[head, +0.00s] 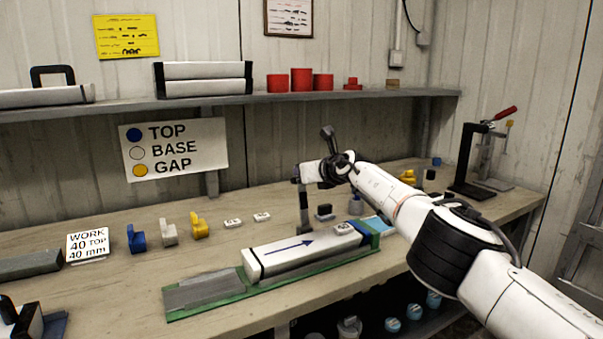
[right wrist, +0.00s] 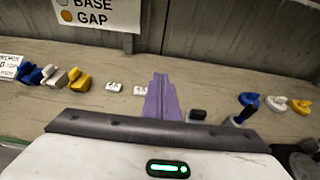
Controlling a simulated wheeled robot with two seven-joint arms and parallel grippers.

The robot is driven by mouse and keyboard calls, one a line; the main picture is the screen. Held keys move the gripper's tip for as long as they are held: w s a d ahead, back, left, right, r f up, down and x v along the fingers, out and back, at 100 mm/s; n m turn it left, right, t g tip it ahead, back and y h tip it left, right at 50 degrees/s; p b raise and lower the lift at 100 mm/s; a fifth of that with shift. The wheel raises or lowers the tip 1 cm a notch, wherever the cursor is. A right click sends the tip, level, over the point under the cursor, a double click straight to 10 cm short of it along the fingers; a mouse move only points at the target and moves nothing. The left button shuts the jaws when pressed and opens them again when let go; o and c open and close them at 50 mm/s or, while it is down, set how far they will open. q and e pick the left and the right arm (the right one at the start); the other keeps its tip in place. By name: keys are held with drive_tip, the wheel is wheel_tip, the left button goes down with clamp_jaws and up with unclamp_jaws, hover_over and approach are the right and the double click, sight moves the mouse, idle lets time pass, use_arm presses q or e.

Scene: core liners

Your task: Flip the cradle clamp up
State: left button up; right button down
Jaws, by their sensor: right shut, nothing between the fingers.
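The green cradle (head: 205,312) lies along the bench front. It holds a white core liner (head: 300,250) with a blue arrow pointing right and a dark band at its left end. A blue part (head: 374,240) is at the cradle's right end. I cannot single out the cradle clamp with certainty. My right gripper (head: 304,228) is shut and empty, pointing down just behind the liner. Its fingers look purple in the right wrist view (right wrist: 161,82). I cannot tell whether they touch anything.
Blue, white and yellow pieces (head: 168,232) stand at the back left, near small white labelled blocks (head: 232,223). A dark block (head: 324,212) is right of my fingers. A black stand (head: 465,160) with a red-handled lever (head: 506,113) is at the far right. A shelf (head: 130,106) runs above.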

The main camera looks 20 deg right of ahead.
drive_tip(key=shift+r, duration=0.1)
drive_tip(key=shift+r+p, duration=0.65)
drive_tip(key=shift+p, duration=0.15)
wheel_tip(320, 180, up, 8)
drive_tip(key=p, duration=0.6)
drive_tip(key=shift+s+r, duration=0.25)
drive_tip(key=shift+s, duration=0.1)
